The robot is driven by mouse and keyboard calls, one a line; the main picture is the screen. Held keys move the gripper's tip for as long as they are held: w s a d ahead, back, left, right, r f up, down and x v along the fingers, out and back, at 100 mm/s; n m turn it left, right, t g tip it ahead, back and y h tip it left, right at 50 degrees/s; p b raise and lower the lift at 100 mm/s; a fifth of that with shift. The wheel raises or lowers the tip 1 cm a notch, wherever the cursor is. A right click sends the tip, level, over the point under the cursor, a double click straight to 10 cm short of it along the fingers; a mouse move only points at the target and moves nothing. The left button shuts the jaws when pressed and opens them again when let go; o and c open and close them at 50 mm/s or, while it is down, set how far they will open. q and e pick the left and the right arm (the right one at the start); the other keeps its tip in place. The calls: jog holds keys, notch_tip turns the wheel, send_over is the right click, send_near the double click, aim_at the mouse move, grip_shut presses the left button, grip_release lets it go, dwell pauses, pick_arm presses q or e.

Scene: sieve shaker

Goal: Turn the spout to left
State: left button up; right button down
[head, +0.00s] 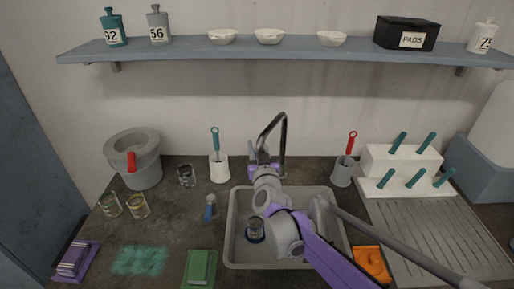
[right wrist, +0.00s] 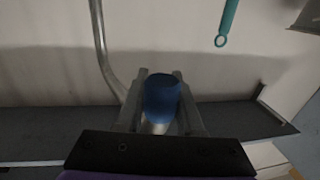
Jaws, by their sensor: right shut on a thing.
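The grey spout (head: 283,130) rises behind the sink as a tall hooked tap, its free end bending down to the left. My right gripper (head: 262,160) is at that free end, above the back of the sink. There my right gripper (right wrist: 158,76) is shut on the spout's blue end piece (right wrist: 162,100), with one finger on each side. My right arm hides part of the sink and the lower tap. My left gripper is not in view.
The sink (head: 235,240) holds a glass cup (head: 255,229). A brush holder stands on each side of the tap, the left one white (head: 219,168), the right one grey (head: 342,172). A white rack (head: 400,162) is at right. The wall shelf (head: 300,47) runs above.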

jog(key=shift+d, duration=0.2)
jog(key=c, duration=0.9)
grip_release()
jog(key=o, duration=0.4)
jog(key=shift+w+d, duration=0.1)
jog(key=shift+w, duration=0.05)
jog(key=shift+c, duration=0.2)
jog(key=s+d, duration=0.1)
jog(key=s, duration=1)
jog(key=shift+d, duration=0.2)
jog(key=shift+w, duration=0.1)
